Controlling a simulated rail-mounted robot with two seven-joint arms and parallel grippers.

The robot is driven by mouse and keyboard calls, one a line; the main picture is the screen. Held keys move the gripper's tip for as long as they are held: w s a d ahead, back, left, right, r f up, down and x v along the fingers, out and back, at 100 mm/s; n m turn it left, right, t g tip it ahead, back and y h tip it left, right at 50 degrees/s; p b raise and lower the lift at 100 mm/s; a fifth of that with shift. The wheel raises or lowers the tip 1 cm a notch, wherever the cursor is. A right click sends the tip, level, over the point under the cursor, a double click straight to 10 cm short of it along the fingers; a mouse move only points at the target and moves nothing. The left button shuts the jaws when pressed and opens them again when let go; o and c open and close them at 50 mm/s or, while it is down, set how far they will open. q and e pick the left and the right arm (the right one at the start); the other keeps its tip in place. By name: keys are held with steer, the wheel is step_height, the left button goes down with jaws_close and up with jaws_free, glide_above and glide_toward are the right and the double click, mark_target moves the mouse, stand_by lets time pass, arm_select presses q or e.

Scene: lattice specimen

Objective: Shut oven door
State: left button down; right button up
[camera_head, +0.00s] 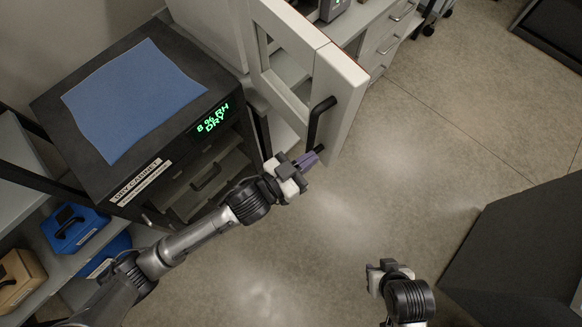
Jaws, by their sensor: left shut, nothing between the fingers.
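The oven door (343,85) is a pale panel with a window opening, standing swung open at the top centre. Its black bar handle (316,122) is on the side toward me. The oven body (205,28) is pale and only partly in view behind the dry cabinet. My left gripper (314,156) is shut and empty, just below the lower end of the handle; I cannot tell if it touches the door. My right gripper (375,268) is low and right of centre over the floor, away from the door; its finger opening is unclear.
A black dry cabinet (66,157) with a green display and a blue mat (135,97) on top stands left of the door. White drawers (389,42) stand behind the door. Blue cases (75,228) sit on a shelf at lower left. Open floor lies right of the door; a dark block (520,250) is at right.

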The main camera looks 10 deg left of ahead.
mark_target(332, 144)
arm_select(q)
steer(key=shift+x, duration=2.3)
